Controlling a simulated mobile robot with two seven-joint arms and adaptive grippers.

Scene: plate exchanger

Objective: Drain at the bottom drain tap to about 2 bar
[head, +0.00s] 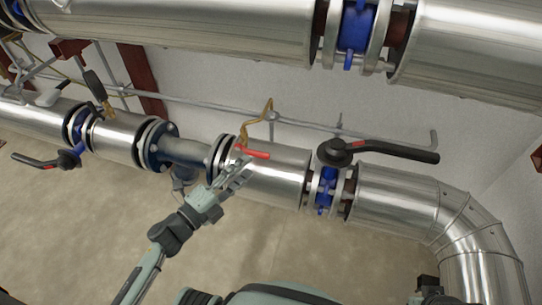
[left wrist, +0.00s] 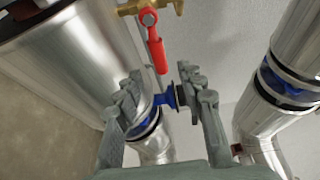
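The drain tap is a small brass tap (left wrist: 135,8) with a red lever (head: 252,152), on the lower silver pipe. A bent brass tube (head: 258,118) rises behind it. The red lever also shows in the left wrist view (left wrist: 157,45), its free end pointing toward my gripper. My left gripper (head: 240,172) is at the lever, its fingers apart. In the left wrist view the open fingers (left wrist: 161,78) stand on either side of the lever's free end. I cannot tell whether they touch it. No pressure reading shows. My right gripper is not in view.
A blue valve with a long black lever (head: 395,150) is right of the tap. Another black-levered valve (head: 40,160) is at the far left. A large silver pipe (head: 180,30) runs above. A thin grey rail (head: 200,104) crosses the wall. The floor below is clear.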

